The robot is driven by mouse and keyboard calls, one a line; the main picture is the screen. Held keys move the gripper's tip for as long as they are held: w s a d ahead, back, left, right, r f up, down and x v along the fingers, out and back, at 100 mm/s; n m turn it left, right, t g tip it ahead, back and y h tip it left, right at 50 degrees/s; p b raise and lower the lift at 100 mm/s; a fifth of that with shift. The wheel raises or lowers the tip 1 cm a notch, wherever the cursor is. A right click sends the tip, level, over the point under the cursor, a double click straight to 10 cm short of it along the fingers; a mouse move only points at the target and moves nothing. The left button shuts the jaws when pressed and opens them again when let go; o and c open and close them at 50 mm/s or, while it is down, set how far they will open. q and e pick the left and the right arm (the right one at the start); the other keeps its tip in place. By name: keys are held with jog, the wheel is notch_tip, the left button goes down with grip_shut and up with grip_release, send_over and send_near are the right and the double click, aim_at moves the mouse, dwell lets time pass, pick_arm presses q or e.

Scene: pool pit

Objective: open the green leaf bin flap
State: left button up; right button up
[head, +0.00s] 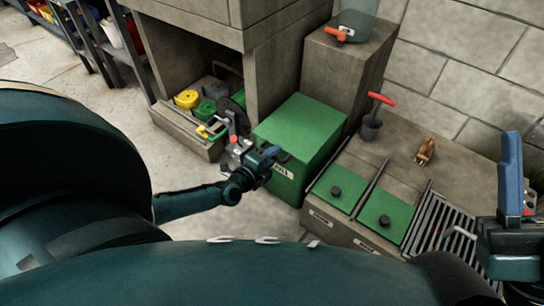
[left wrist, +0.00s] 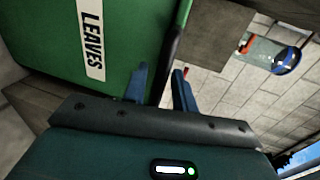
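The green leaf bin (head: 302,132) stands in the middle of the head view, its top flap looking closed. Its white LEAVES label is partly covered by my left gripper (head: 268,158). In the left wrist view the bin's green face (left wrist: 130,30) fills the upper left with the LEAVES label (left wrist: 92,40). My left gripper (left wrist: 160,88) is open there, its blue fingers apart on either side of a dark edge strip (left wrist: 173,50) of the bin. I cannot tell if they touch it. My right gripper (head: 510,175) is at the right edge, well away from the bin.
Right of the bin, a counter has two green lids (head: 388,214) with black knobs, a metal grate (head: 440,225), a red-handled tool in a grey cup (head: 371,125) and a small brown object (head: 425,151). A crate (head: 185,125) with yellow and green items stands left.

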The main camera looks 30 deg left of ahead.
pick_arm(q)
grip_shut()
dwell(0.3)
